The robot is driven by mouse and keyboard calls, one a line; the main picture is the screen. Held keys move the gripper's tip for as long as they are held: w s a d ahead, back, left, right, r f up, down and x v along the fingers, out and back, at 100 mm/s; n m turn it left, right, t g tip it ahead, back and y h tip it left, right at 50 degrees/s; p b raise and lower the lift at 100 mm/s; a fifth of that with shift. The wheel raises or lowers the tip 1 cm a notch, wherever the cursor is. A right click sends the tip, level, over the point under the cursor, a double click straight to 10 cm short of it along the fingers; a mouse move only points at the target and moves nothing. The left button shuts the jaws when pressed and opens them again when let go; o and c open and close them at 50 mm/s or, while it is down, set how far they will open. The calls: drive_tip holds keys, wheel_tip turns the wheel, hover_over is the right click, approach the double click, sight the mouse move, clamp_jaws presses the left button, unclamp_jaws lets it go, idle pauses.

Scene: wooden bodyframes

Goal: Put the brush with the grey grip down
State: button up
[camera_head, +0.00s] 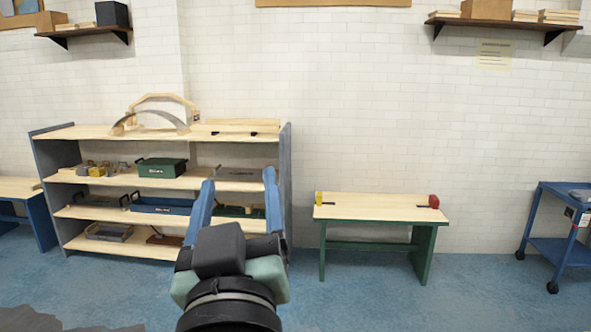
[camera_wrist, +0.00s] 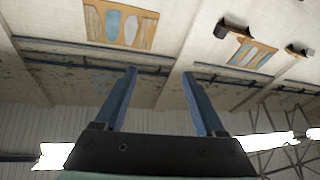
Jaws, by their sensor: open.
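My gripper (camera_head: 238,177) is raised in front of the shelf unit, its two blue fingers wide apart with nothing between them. In the wrist view my gripper (camera_wrist: 158,73) is also open and empty, facing the upper wall and ceiling. I cannot make out a brush with a grey grip for sure in either view. A yellow item (camera_head: 318,198) with a dark handle lies at the left end of the green bench (camera_head: 375,208). A red item (camera_head: 434,201) with a dark part lies at its right end.
The wooden shelf unit (camera_head: 100,132) holds a green box (camera_head: 162,167), a blue tray (camera_head: 162,206) and several small items, partly hidden by my gripper. A blue cart (camera_head: 560,247) stands at the far right. The bench top's middle is clear, as is the blue floor between bench and cart.

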drive_tip(key=s+d+r+m+t+h, duration=0.1)
drive_tip(key=s+d+r+m+t, duration=0.1)
drive_tip(key=s+r, duration=0.3)
drive_tip(key=s+d+r+m+t+h, duration=0.1)
drive_tip(key=s+d+r+t, duration=0.3)
drive_tip(key=r, duration=0.5)
drive_tip(key=shift+s+d+r+m+h, duration=0.3)
drive_tip(key=shift+s+d+m+h, duration=0.1)
drive_tip(key=shift+s+h, duration=0.1)
